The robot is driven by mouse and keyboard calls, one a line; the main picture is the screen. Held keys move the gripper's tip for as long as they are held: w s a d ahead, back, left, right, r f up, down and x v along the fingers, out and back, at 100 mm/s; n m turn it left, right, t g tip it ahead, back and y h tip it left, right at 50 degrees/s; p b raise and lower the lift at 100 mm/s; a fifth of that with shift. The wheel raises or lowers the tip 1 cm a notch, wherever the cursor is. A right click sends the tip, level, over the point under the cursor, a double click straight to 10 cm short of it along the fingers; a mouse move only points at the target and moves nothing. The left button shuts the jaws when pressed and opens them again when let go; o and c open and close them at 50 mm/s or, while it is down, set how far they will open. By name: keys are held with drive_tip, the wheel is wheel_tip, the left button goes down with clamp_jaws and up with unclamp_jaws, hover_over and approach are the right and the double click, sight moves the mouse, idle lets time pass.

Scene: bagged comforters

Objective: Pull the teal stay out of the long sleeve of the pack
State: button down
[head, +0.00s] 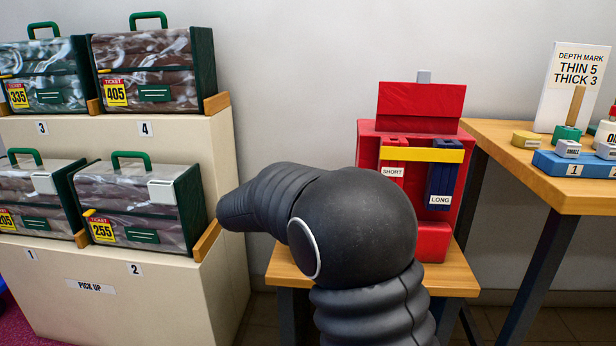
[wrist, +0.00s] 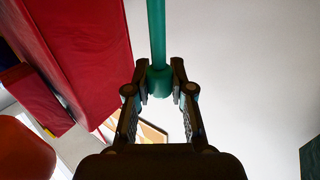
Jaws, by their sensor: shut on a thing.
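The red pack (head: 440,105) stands on a small wooden table. Its front has a red sleeve labelled SHORT (head: 392,158) and a dark blue sleeve labelled LONG (head: 442,185), with a yellow strap (head: 425,154) across both. In the wrist view, my gripper (wrist: 160,84) is shut on the thick end of the teal stay (wrist: 156,32). The stay's thin rod runs up out of that view, so its far end is hidden and I cannot tell whether it is in a sleeve. The pack's red side (wrist: 75,55) is left of the rod. My arm hides gripper and stay in the head view.
The small table (head: 455,282) is under the pack. On the left, a cream stepped stand (head: 195,278) holds several bagged comforters (head: 150,68). On the right, a taller wooden table (head: 500,140) carries a blue block (head: 575,167) and a depth-mark sign (head: 575,75).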

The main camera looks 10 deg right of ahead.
drive_tip(key=c, duration=0.9)
unclamp_jaws()
drive_tip(key=shift+c, duration=0.2)
drive_tip(key=v, duration=1.2)
